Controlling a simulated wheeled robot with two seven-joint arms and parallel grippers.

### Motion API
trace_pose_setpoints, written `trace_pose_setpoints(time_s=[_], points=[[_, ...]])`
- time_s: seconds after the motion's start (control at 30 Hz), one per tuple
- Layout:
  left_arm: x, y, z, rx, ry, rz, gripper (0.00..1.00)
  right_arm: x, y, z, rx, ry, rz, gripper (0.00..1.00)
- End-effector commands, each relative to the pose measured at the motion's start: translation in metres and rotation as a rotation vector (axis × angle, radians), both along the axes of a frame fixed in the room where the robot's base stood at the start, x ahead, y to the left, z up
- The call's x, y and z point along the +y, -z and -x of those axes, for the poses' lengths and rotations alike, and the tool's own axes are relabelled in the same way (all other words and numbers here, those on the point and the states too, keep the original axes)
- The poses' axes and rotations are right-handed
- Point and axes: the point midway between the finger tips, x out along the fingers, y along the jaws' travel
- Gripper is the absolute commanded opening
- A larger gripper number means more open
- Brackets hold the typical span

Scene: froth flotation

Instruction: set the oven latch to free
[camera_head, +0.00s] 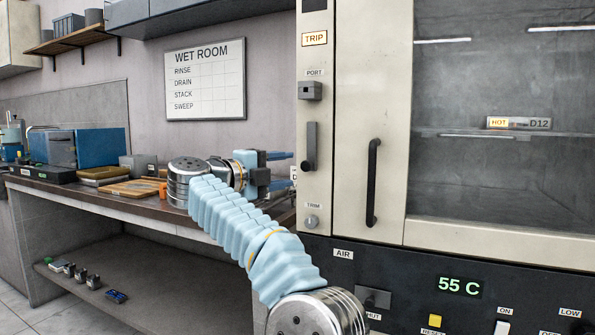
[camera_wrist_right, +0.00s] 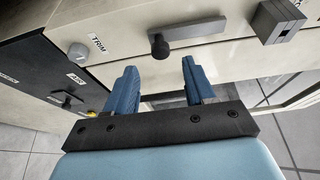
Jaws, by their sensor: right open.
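The oven (camera_head: 345,60) fills the right side of the head view. On its narrow left panel is an upright grey plate (camera_head: 311,140) with a black knob (camera_head: 308,167) at its lower end. In the wrist view, the plate (camera_wrist_right: 195,29) and knob (camera_wrist_right: 159,46) lie just beyond my fingertips. My right gripper (camera_head: 289,170) is open and empty, left of the knob, its blue fingers (camera_wrist_right: 160,68) pointing at the panel, apart from it. My left gripper is out of view.
A PORT block (camera_head: 310,91) sits above the plate and a TRIM knob (camera_head: 311,222) below. The black door handle (camera_head: 373,183) stands out to the right. An AIR switch (camera_head: 374,298) is lower. A cluttered workbench (camera_head: 110,200) runs along the left wall.

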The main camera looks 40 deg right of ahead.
Motion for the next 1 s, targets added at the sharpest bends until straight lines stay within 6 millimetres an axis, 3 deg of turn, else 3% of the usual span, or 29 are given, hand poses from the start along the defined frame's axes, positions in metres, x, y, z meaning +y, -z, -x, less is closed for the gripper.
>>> trace_pose_setpoints(time_s=[0.2,0.4,1.0], points=[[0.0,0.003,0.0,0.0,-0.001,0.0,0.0,0.052,0.0,-0.001,0.0,-0.003,0.0,0.54],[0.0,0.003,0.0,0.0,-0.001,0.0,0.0,0.075,0.0,-0.001,-0.001,-0.002,-0.001,0.54],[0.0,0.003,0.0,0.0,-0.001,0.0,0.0,0.078,0.0,-0.001,0.001,-0.001,0.001,0.54]])
